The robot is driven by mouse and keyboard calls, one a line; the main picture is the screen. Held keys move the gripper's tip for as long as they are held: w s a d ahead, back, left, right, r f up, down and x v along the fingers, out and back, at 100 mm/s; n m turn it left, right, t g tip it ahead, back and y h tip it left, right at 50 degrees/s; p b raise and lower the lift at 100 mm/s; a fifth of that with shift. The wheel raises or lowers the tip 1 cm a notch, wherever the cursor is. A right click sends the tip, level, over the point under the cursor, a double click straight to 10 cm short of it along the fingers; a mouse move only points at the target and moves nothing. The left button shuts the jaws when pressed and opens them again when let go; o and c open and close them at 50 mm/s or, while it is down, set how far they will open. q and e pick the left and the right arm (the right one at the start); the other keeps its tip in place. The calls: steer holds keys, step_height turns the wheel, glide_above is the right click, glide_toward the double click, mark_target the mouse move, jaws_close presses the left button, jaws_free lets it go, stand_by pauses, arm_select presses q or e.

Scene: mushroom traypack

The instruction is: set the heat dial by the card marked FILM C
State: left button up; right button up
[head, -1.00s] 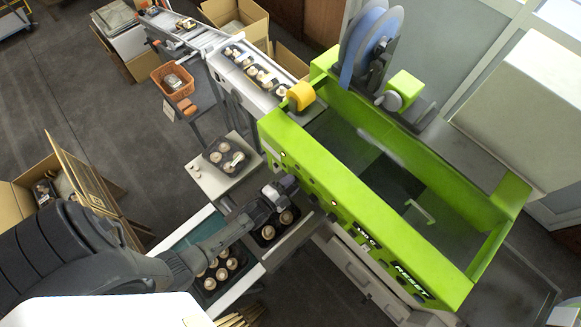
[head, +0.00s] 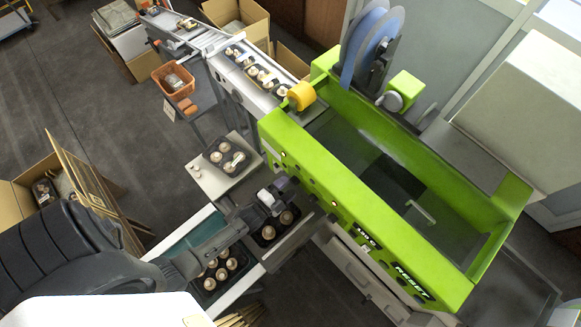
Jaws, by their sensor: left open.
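A green wrapping machine (head: 345,205) stands at the right. Its front face carries several small dark knobs and buttons, a display reading about "130 C" (head: 366,236) and the word RESET (head: 412,282). I cannot tell which knob is the heat dial. I cannot make out a card marked FILM C. My left gripper (head: 284,186) is open at the machine's front face, near its knobs and above a tray of mushrooms (head: 267,236). Whether it touches a knob is hidden. My right gripper is not in view.
A small table (head: 205,180) holds another mushroom tray (head: 226,157). A bin of mushrooms (head: 205,290) lies under my left arm. Cardboard boxes (head: 70,180) stand at left.

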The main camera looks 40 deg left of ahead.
arm_select(q)
steer(key=s+b, duration=0.1)
steer(key=s, duration=1)
steer(key=shift+s+a, duration=0.35)
steer(key=shift+w+r, duration=0.1)
